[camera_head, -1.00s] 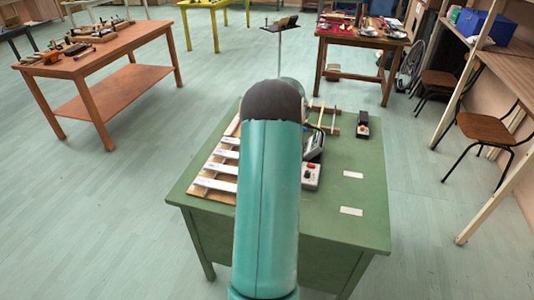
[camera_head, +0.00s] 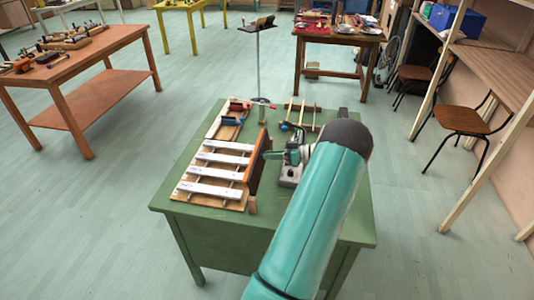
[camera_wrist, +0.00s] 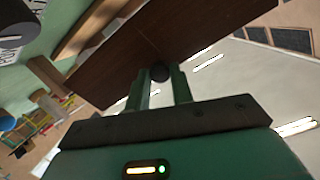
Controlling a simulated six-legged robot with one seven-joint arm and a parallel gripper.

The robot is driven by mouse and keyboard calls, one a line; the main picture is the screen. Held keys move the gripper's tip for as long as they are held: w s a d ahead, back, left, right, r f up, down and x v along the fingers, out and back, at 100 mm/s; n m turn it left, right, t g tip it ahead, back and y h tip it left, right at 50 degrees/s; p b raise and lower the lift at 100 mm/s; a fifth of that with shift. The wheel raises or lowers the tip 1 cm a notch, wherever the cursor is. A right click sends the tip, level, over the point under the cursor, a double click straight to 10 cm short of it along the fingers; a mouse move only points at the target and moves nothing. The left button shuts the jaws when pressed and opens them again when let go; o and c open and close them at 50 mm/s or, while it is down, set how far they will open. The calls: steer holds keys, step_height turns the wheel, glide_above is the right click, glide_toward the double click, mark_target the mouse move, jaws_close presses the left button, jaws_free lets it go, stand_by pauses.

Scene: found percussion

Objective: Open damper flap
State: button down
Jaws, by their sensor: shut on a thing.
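The damper flap (camera_head: 257,165) is a brown wooden panel along the right side of the bar instrument. It stands up steeply, and the white bars (camera_head: 215,173) to its left are uncovered. In the wrist view the flap (camera_wrist: 190,35) fills the upper middle. My gripper (camera_head: 273,154) reaches the flap from the right. In the wrist view my gripper (camera_wrist: 162,80) has its two green fingers shut on a dark round knob (camera_wrist: 160,73) at the flap's face. My arm hides the right part of the green table.
The instrument stands on a green table (camera_head: 240,222). A grey box (camera_head: 291,175) sits close right of the flap, near my gripper. A small wooden frame (camera_head: 302,113) lies behind. Other tables and chairs stand farther off, with open floor between.

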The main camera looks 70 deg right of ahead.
steer(key=shift+s+d+f+t+y, duration=0.15)
steer(key=shift+s+f+t, duration=0.25)
steer(key=shift+t, duration=0.55)
steer(key=shift+s+d+f+t+y, duration=0.15)
steer(key=shift+s+f+t, duration=0.25)
steer(key=shift+t, duration=0.55)
steer(key=shift+s+a, duration=0.1)
steer(key=shift+a, duration=0.05)
steer(key=c, duration=1.2)
jaws_free()
steer(key=shift+s, duration=0.1)
steer(key=s, duration=0.4)
steer(key=s+d, duration=0.1)
steer(key=s, duration=0.2)
steer(key=shift+s+d+f, duration=0.1)
steer(key=shift+f, duration=0.3)
